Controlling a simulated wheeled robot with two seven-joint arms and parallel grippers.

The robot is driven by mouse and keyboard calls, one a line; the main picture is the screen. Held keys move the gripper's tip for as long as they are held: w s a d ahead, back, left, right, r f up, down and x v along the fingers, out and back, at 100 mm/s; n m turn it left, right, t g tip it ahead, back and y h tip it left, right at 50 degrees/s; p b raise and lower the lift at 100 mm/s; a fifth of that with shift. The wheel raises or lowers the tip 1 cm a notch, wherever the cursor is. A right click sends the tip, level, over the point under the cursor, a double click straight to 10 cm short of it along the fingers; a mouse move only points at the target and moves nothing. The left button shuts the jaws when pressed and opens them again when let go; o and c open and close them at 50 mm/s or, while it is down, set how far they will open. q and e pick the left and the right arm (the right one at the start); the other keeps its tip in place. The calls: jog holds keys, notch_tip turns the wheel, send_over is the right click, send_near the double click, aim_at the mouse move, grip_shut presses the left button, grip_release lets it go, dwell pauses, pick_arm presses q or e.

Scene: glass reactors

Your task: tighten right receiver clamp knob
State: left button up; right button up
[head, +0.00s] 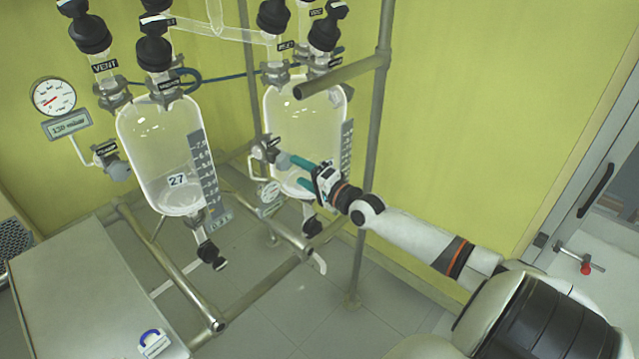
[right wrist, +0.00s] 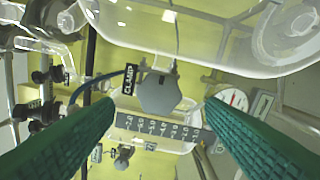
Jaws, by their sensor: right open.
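The right receiver (head: 285,115) is a clear glass vessel on the metal frame. On its left side is a clamp (head: 264,150) with a grey knob at the fingertips of my right gripper (head: 296,171). In the right wrist view the hexagonal grey knob (right wrist: 160,93), beside a CLAMP label (right wrist: 129,80), shows between the two green fingers of my right gripper (right wrist: 159,104). The fingers are open, with a gap on each side of the knob. I cannot tell how deep the knob sits between them. My left gripper is out of view.
The left receiver (head: 150,130), marked 27, has its own clamp knob (head: 118,168). A metal post (head: 374,130) stands close to my right arm.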

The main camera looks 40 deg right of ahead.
jog(key=shift+s+d+b, duration=0.15)
jog(key=shift+s, duration=1.3)
jog(key=shift+s+d+b, duration=0.1)
jog(key=shift+s+b, duration=0.05)
jog(key=shift+s, duration=1.25)
